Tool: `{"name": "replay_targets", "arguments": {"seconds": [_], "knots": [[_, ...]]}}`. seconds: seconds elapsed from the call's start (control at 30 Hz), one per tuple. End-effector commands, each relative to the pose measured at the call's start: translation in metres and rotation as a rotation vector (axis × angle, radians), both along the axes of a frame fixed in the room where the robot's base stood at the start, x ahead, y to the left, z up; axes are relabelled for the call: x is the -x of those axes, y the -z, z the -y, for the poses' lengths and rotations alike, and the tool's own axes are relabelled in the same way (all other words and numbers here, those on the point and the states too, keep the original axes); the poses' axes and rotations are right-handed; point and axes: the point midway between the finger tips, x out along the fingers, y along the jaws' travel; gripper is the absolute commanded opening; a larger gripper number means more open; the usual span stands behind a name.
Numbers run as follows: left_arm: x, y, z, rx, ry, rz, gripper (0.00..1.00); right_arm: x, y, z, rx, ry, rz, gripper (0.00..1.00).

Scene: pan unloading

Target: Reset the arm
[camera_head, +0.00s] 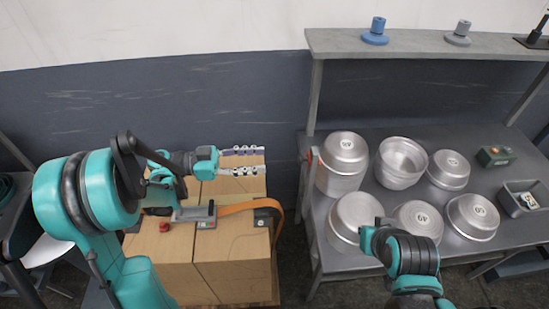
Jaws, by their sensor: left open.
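My left arm (90,200) comes in from the left, teal and black, and reaches over the wooden boxes. Its gripper (243,161) points right above the boxes, with its two silver fingers apart and nothing between them. My right arm (405,260) shows at the bottom right, in front of the metal table (325,255). Its teal and black links are near the front pans; its fingers do not show.
Several silver pans, including an open-topped one (401,162), stand on the metal table. A grey bin (522,198) and a green box (495,156) are at its right. A shelf (400,43) runs above. An orange strap (245,208) lies over the wooden boxes (235,255).

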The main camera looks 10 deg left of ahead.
Motion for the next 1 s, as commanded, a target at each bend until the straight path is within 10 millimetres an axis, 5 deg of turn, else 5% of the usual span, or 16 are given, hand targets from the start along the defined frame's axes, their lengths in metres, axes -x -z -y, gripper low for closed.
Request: {"name": "replay_targets", "arguments": {"seconds": [0.2,0.7,1.0], "knots": [[0.004,0.000,-0.020,0.000,-0.001,0.000,0.43,0.000,0.000,0.000,0.000,0.000,0.000,0.00],[0.004,0.000,-0.020,0.000,0.000,-0.001,0.43,0.000,0.000,0.000,0.000,0.000,0.000,0.00],[0.012,0.007,0.014,-0.166,-0.083,-0.306,0.43,0.000,0.000,0.000,0.000,0.000,0.000,0.00]]}}
